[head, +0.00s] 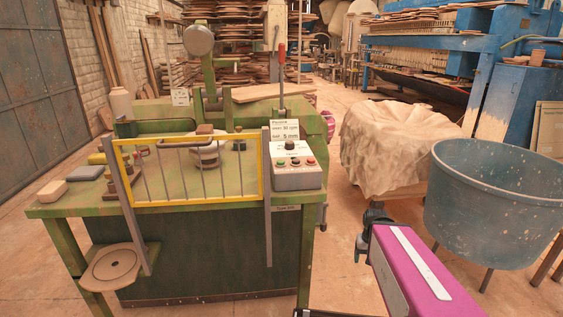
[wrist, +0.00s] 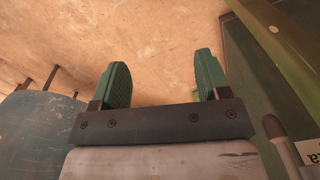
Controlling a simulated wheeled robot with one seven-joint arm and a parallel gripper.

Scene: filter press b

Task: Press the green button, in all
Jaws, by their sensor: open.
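The light grey control box (head: 297,180) stands on the right front corner of the green press table. Its sloped face carries a black knob and a row of small buttons. My gripper (head: 361,246) is low and to the right of the table, apart from the box, in front of the cloth-covered stand. In the wrist view my gripper (wrist: 161,76) has its two green fingers wide apart with nothing between them. No button shows in the wrist view.
A yellow-framed guard (head: 190,203) stands along the front of the green table (head: 180,225). A red-topped lever (head: 282,75) rises behind the box. The cloth-covered stand (head: 390,145) and a blue tub (head: 490,215) are on the right.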

